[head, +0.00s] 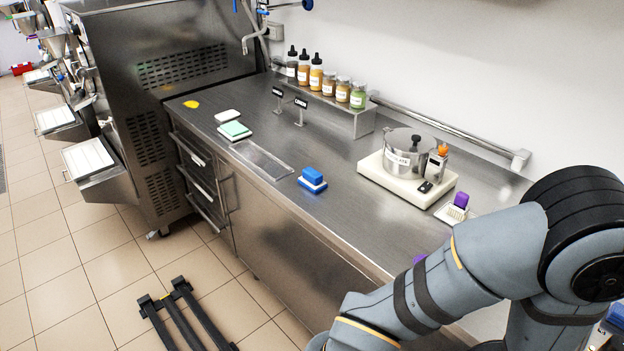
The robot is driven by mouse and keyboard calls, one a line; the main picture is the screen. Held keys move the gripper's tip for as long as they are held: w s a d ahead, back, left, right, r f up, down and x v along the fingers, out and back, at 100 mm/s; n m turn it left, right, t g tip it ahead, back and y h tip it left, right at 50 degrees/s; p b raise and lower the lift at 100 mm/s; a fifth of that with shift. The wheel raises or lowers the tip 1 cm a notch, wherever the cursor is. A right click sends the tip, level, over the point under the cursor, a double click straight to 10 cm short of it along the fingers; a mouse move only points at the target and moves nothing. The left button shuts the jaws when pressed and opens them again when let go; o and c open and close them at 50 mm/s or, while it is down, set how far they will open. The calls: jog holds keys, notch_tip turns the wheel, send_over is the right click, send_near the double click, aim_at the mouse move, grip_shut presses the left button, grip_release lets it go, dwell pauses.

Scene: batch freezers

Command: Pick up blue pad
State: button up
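The blue pad (312,176) is a small blue block on the steel counter near its front edge, right of the inset rectangular panel. It sits on a thin white and blue base (312,186). It stands clear of other things. My arm enters from the lower right and bends down past the bottom edge of the head view. My gripper is out of view, so its state and what it holds cannot be seen.
The steel counter (330,225) is clear around the blue pad. A scale with a pot (404,150) stands to its right, beside a purple pad (461,200). A green pad (235,128) lies left. Bottles stand on a rear shelf (364,124).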

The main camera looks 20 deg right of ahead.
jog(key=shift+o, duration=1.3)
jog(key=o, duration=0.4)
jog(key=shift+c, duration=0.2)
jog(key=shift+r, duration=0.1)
